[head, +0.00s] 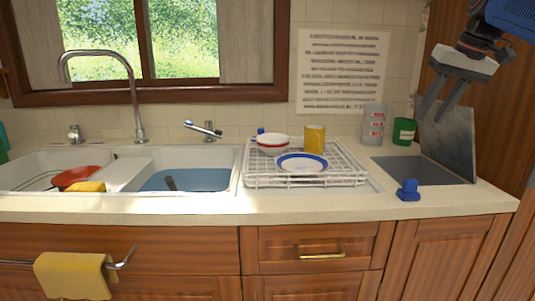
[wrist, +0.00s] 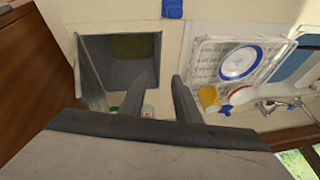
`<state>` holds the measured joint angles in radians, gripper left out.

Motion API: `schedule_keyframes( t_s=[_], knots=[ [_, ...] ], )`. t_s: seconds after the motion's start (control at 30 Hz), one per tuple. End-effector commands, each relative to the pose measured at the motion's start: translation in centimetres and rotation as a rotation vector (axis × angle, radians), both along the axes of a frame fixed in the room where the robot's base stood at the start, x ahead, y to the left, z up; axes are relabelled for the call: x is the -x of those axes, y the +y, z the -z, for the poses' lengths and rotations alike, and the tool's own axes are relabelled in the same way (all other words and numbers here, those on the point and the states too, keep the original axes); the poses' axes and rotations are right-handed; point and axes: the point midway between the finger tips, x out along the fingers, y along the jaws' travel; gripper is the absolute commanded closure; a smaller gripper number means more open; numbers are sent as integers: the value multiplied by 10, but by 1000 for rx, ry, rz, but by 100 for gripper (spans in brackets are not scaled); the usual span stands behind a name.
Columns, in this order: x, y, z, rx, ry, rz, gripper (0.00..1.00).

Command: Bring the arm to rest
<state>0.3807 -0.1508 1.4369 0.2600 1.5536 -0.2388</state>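My gripper (head: 439,106) is raised at the upper right of the head view, above the right end of the counter. Its two fingers point down and are spread apart with nothing between them. In the wrist view the gripper (wrist: 158,90) also shows its two grey fingers apart and empty. The gripper touches nothing that I can see. My arm's blue link enters from the top right corner.
Below the gripper are an open bin with a raised grey lid (head: 450,140), a green cup (head: 404,131), a clear jar (head: 373,125) and a blue object (head: 408,190). A dish rack (head: 345,178) holds a plate (head: 302,163), bowl and yellow cup. A double sink (head: 215,157) is left.

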Motion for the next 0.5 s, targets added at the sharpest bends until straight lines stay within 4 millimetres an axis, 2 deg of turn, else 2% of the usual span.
schedule_keyframes(
  t_s=[0.03, 0.2, 0.37, 0.5],
  knots=[
    [13, 13, 13, 7, 2, -3, 70],
    [52, 46, 63, 35, 3, 1, 70],
    [92, 71, 116, 64, 0, -2, 70],
    [130, 89, 167, 91, -6, -10, 70]
  ],
)
